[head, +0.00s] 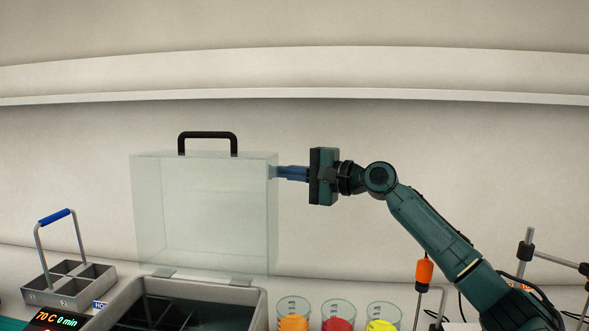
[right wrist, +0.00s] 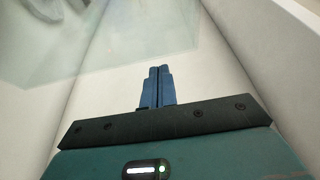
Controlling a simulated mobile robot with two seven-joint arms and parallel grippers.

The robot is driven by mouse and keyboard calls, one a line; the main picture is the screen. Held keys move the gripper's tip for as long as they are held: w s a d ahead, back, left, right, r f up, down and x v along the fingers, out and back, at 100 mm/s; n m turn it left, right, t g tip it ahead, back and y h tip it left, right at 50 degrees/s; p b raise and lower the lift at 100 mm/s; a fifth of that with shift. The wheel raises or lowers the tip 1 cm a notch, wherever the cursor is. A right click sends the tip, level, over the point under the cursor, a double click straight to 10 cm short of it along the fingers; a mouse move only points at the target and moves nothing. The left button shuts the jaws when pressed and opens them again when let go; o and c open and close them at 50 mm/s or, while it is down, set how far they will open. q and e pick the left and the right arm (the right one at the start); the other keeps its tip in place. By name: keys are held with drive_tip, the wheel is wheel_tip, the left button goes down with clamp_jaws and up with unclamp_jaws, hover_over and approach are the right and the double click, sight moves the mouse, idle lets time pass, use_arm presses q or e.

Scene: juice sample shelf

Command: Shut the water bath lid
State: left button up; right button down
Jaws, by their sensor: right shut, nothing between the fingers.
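The water bath (head: 257,306) is a grey box with a dark inside at the bottom of the head view. Its clear lid (head: 205,215) stands upright, open, on two hinges at the back rim. A black handle (head: 208,136) is on the lid's top edge. My right gripper (head: 275,172) is shut and empty, its blue fingers pointing left at the lid's upper right edge. The tips overlap that edge in the picture; I cannot tell whether they touch it. The right wrist view shows the closed fingers (right wrist: 160,72) with clear lid material (right wrist: 130,45) beyond. My left gripper is out of view.
A grey rack (head: 72,287) with a blue-topped handle stands left of the bath, near a display (head: 57,319) reading 70 C, 0 min. Orange (head: 293,322), red (head: 338,323) and yellow (head: 382,324) cups stand right of it. A wall shelf (head: 300,96) runs above.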

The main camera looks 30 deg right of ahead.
drive_tip(key=shift+s+a, duration=0.3)
drive_tip(key=shift+s, duration=0.05)
idle(0.3)
